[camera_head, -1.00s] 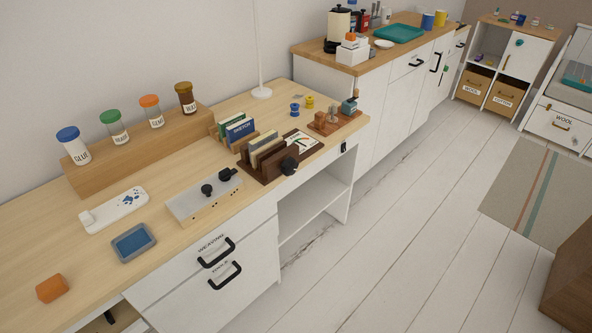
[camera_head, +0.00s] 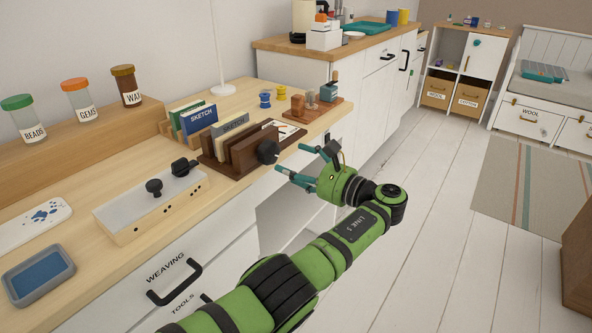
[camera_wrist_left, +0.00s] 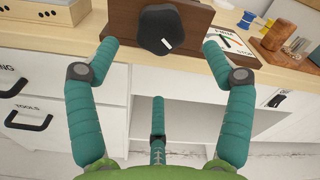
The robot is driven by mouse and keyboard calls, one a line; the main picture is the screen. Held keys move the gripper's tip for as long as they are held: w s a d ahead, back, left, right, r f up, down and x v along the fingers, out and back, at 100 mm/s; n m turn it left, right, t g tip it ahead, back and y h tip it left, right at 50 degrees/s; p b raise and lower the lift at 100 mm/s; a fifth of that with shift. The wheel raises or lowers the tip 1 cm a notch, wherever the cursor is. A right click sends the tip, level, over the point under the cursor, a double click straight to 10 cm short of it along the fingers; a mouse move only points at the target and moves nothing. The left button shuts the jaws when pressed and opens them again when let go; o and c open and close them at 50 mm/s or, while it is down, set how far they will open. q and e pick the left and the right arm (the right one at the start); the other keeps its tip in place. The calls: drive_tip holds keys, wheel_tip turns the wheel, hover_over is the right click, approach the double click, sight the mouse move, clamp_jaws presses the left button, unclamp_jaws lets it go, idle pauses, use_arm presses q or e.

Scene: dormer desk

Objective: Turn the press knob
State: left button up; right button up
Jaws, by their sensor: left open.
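The press knob is a black lobed knob (camera_head: 268,151) on the front end of a dark brown wooden press (camera_head: 226,157) at the desk's front edge. In the left wrist view the knob (camera_wrist_left: 161,30) shows at the top centre, with a short white mark on its face. My left gripper (camera_head: 292,160) has teal fingers and a green body. It is open and empty, in front of the knob and apart from it. In the left wrist view the knob lies just beyond and between the two upper fingertips (camera_wrist_left: 160,52). My right gripper is not in view.
A pale box with two black knobs (camera_head: 150,206) stands left of the press. A card with a dial (camera_wrist_left: 232,42) lies right of the knob. A wooden stand with pegs (camera_head: 316,100) is further right. White drawers with black handles (camera_head: 174,283) are below; open floor lies right.

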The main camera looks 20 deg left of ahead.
sight(274, 155)
use_arm(q)
drive_tip(key=shift+r+x, duration=0.15)
drive_tip(key=shift+x, duration=1)
drive_tip(key=shift+r+x, duration=0.2)
drive_tip(key=shift+x, duration=0.9)
drive_tip(key=shift+r+x, duration=0.15)
drive_tip(key=shift+x, duration=1)
drive_tip(key=c, duration=1.1)
